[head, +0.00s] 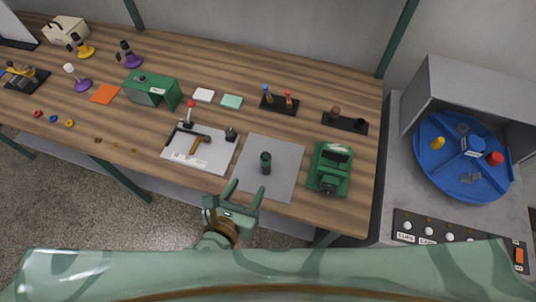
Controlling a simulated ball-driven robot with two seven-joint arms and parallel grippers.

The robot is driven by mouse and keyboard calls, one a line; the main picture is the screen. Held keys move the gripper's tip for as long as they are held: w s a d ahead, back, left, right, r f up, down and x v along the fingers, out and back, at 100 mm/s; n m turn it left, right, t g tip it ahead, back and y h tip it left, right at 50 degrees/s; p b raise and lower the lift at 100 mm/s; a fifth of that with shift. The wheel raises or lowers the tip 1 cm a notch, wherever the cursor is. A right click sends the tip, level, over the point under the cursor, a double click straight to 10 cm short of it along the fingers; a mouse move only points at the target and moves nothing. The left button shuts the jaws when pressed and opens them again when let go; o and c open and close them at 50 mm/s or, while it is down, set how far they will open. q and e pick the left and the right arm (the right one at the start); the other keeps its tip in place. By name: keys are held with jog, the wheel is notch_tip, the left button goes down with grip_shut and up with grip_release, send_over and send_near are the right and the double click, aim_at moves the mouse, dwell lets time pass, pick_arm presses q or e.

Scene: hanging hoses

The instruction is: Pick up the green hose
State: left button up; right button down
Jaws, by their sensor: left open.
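A short dark green upright cylinder, which looks like the green hose (265,163), stands on a grey mat (283,147) near the front of the wooden table. My left gripper (247,187) is open and empty. Its two fingers point toward the table, in front of the mat and a little left of the cylinder. The fingers are apart from the cylinder, with a gap between. My right gripper is not in view.
A green machine (329,169) stands right of the mat. A white board (186,160) with a hammer (197,136) lies left of it. Farther right are a blue turntable (430,165) and a button panel (458,236). The mat around the cylinder is clear.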

pick_arm(q)
jog(key=m, duration=0.1)
jog(key=b, duration=0.2)
send_near(267, 155)
jog(key=x, duration=0.5)
jog(key=shift+w+a, duration=0.15)
jog(key=shift+w, duration=0.05)
jog(key=b+x, duration=0.1)
jog(key=x, duration=0.3)
jog(key=shift+d+f+b, duration=0.25)
jog(key=shift+b, duration=0.15)
jog(key=shift+w+d+f, duration=0.15)
jog(key=shift+w+d, duration=0.05)
jog(key=shift+w, duration=0.35)
jog(key=shift+s, duration=0.1)
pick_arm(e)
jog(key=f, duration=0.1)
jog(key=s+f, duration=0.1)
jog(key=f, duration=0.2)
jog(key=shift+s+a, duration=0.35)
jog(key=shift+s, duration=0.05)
pick_arm(q)
jog(key=c, duration=1.1)
